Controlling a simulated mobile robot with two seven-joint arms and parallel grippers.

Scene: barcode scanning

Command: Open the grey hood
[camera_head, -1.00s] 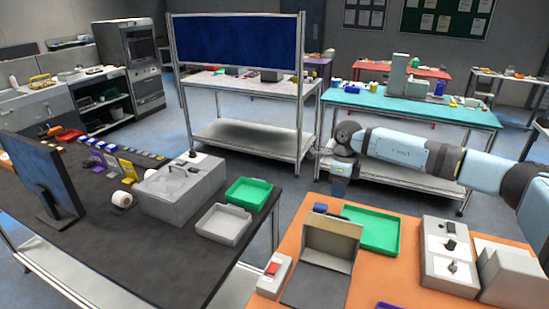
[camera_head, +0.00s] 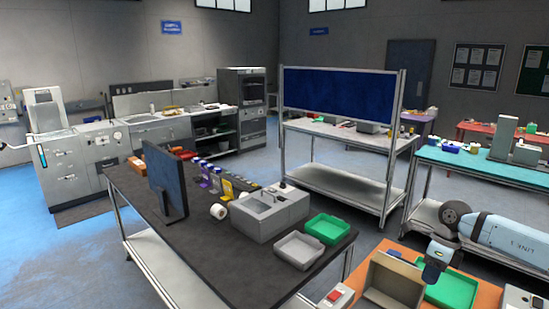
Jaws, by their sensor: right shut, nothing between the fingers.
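I cannot tell for sure which thing is the grey hood. A grey box-shaped unit (camera_head: 262,222) with a recessed top stands on the dark table (camera_head: 190,260). A brown-grey box with a raised panel (camera_head: 394,280) stands on the orange table (camera_head: 480,290), partly cut off by the bottom edge. My right gripper (camera_head: 432,278) comes in from the right, points down and is shut and empty. It appears over the green tray (camera_head: 458,290), right of the raised panel; I cannot tell whether they touch. My left gripper is out of view.
A monitor (camera_head: 167,187), a white roll (camera_head: 218,211), a green bin (camera_head: 327,228) and a grey tray (camera_head: 299,250) are on the dark table. A switch box with a red button (camera_head: 338,296) is at the orange table's left. Open floor (camera_head: 80,265) lies at the left.

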